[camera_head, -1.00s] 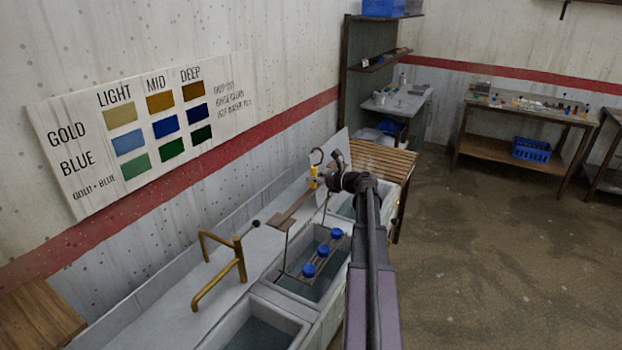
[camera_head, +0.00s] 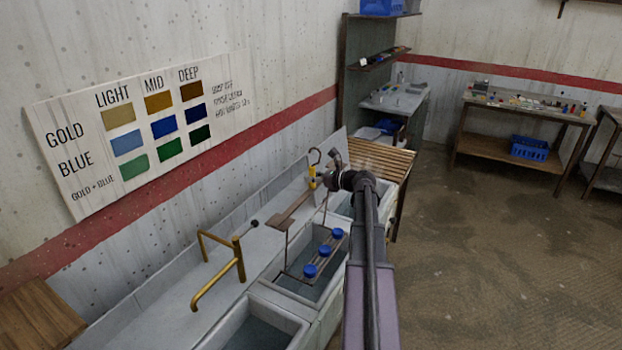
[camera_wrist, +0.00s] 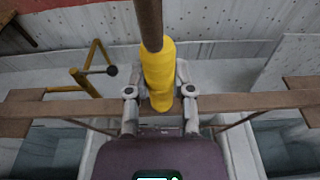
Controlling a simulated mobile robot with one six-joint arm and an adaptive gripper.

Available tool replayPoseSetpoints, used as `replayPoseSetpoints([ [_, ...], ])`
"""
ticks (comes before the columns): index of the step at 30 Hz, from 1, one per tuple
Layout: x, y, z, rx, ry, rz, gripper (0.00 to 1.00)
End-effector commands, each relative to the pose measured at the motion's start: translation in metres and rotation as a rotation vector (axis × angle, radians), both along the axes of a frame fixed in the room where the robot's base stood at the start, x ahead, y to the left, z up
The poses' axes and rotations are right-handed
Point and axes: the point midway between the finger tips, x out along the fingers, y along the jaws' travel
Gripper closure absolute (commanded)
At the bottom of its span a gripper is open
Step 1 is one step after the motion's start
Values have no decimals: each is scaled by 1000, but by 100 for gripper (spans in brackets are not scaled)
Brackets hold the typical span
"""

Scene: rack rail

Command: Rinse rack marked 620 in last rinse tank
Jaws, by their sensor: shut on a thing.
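My gripper (camera_head: 326,180) is shut on the yellow grip (camera_head: 312,176) of a rack; the grip also shows between the fingers in the wrist view (camera_wrist: 158,75). A hook rises above the grip. The rack's brown crossbar (camera_wrist: 60,108) spans the wrist view. In the head view the rack (camera_head: 286,245) hangs over the middle tank (camera_head: 278,291), with three blue round pieces (camera_head: 323,250) along its low bar. I cannot tell how far its lower part is in the water. No 620 mark is readable. A near tank (camera_head: 290,318) and a far tank, partly hidden by my arm, flank the middle one.
A brass tap (camera_head: 240,260) stands on the sink ledge left of the tanks. A slatted wooden top (camera_head: 385,157) lies beyond them. A colour chart (camera_head: 140,130) is on the wall. Work tables stand at the back; the floor on the right is clear.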

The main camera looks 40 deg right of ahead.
Motion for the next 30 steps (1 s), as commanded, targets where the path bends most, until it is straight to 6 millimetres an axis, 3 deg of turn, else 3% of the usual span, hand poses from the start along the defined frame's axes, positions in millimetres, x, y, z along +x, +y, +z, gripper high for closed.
replayPoseSetpoints([
  [23,11,5,0,2,-1,0,100],
  [30,10,4,-15,2,-1,0,100],
])
